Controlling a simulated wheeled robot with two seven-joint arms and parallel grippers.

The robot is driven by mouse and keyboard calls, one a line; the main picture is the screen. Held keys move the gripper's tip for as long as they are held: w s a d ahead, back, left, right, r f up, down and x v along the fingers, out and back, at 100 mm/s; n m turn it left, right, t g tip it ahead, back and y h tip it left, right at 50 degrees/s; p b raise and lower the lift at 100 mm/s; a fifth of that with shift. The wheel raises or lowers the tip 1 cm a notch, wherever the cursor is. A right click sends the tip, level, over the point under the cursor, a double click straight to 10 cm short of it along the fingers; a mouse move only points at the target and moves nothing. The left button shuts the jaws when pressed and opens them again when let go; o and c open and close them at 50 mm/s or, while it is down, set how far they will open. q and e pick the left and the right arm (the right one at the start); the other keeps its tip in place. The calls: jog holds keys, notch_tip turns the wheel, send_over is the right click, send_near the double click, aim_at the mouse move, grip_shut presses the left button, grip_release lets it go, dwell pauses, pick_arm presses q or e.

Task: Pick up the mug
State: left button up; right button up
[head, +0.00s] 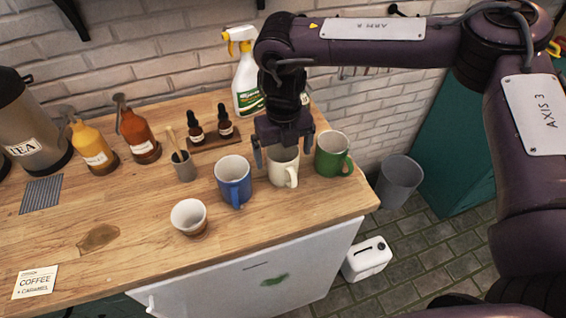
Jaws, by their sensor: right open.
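Three mugs stand in a row near the right end of the wooden counter: a blue mug (233,183), a cream mug (284,171) and a green mug (331,157). My right gripper (284,155) is open and points down over the cream mug. One finger shows at the mug's left side and the other at its right, near the green mug. The gripper hides the cream mug's back rim. Whether the fingers touch it I cannot tell. My left gripper is not in the view.
A small white cup (189,217) stands front left of the blue mug. A spray bottle (246,80), dropper bottles (211,128) and a grey holder with sticks (184,167) stand behind. The counter (130,205) has free room at left. A bin (399,180) stands on the floor.

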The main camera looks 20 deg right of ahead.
notch_tip(320, 180, down, 4)
jog(key=shift+w+d+f+p, duration=0.15)
jog(key=shift+f+p, duration=0.1)
jog(key=shift+p, duration=0.65)
jog(key=shift+f, duration=0.25)
jog(key=c, duration=1.3)
jog(key=shift+o, duration=0.2)
jog(key=shift+r, duration=0.1)
